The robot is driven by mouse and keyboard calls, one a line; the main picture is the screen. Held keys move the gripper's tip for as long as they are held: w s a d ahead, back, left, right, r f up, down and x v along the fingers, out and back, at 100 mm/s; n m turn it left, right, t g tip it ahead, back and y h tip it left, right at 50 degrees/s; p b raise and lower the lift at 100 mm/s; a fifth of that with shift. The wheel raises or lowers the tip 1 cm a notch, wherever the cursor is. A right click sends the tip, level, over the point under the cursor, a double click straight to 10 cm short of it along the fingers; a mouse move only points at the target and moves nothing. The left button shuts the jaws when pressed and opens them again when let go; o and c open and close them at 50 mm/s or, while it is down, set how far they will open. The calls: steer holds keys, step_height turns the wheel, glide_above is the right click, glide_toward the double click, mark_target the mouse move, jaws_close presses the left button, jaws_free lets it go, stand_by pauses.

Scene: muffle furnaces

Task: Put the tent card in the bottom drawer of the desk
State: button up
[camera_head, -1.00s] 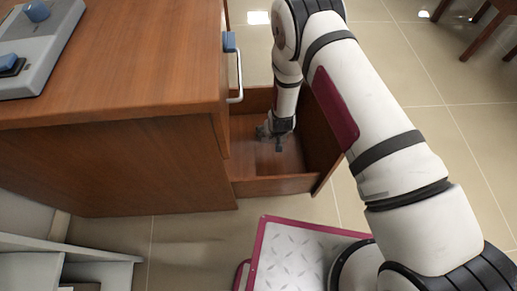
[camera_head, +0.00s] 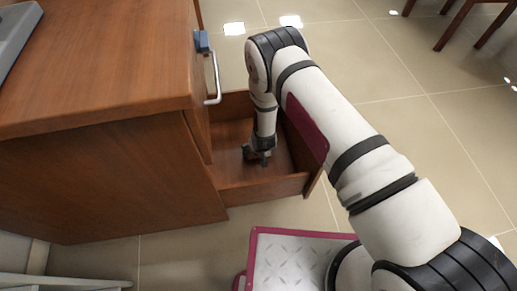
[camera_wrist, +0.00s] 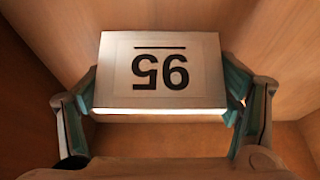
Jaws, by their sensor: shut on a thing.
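The tent card (camera_wrist: 160,70) is white with a black "95" and a line, upside down in the wrist view. My gripper (camera_wrist: 163,108) is shut on it, with one finger at each side edge. In the head view my gripper (camera_head: 258,160) points down inside the open bottom drawer (camera_head: 264,190) of the wooden desk (camera_head: 95,165). The card cannot be made out there. Wooden drawer walls surround the card in the wrist view. I cannot tell whether the card touches the drawer floor.
A door or upper drawer front with a metal handle (camera_head: 215,78) stands by the open drawer, close to my arm. A grey device (camera_head: 12,35) sits on the desktop. A white shelf (camera_head: 70,284) is at the lower left.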

steer(key=shift+f, duration=0.15)
steer(key=o, duration=1.1)
steer(key=p+v, duration=0.5)
steer(key=v, duration=0.7)
